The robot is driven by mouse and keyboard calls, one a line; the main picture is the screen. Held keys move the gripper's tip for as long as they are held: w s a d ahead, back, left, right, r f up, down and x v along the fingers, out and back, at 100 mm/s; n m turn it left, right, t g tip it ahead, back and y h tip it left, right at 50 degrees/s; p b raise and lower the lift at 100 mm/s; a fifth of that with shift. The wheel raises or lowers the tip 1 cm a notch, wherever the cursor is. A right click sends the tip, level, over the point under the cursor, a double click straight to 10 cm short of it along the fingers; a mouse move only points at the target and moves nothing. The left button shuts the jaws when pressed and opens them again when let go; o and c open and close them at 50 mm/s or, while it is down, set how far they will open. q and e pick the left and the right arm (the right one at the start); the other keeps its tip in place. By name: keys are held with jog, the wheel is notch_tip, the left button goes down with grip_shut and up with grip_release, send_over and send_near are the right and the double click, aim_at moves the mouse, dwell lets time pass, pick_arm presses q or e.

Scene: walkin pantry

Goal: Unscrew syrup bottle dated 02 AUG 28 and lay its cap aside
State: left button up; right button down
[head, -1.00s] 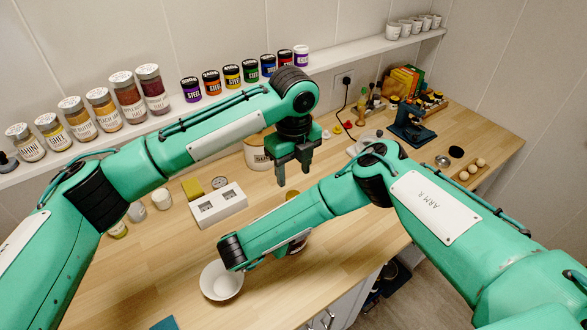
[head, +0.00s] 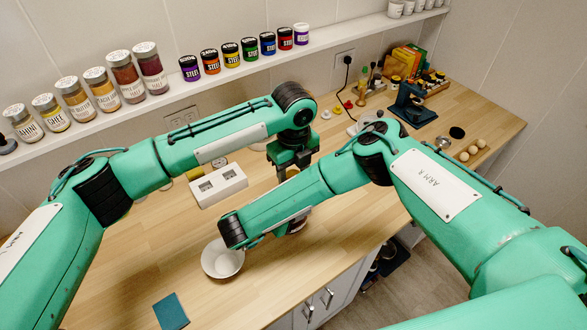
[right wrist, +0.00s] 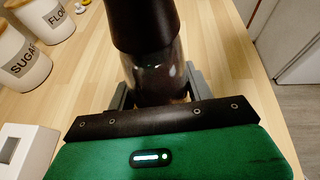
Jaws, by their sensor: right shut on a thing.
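A white bowl (head: 222,262) stands left of my right wrist, with a teal flat item (head: 171,311) in front. A white two-slot box (head: 218,185) is behind. Canisters marked SUGAR (right wrist: 22,62) and FLOUR (right wrist: 52,20) stand left. The front-left counter is mostly clear.

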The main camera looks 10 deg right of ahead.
pick_arm(q)
jog(key=c, duration=0.8)
jog(key=shift+n, duration=1.8)
jog(key=shift+c, duration=0.3)
jog(key=o, duration=1.1)
jog(key=shift+r, duration=0.1)
notch_tip(320, 180, up, 4)
jog(key=shift+r, duration=0.15)
jog(key=shift+c, duration=0.3)
jog(key=shift+r+m, duration=1.7)
jog(key=shift+f, duration=3.95)
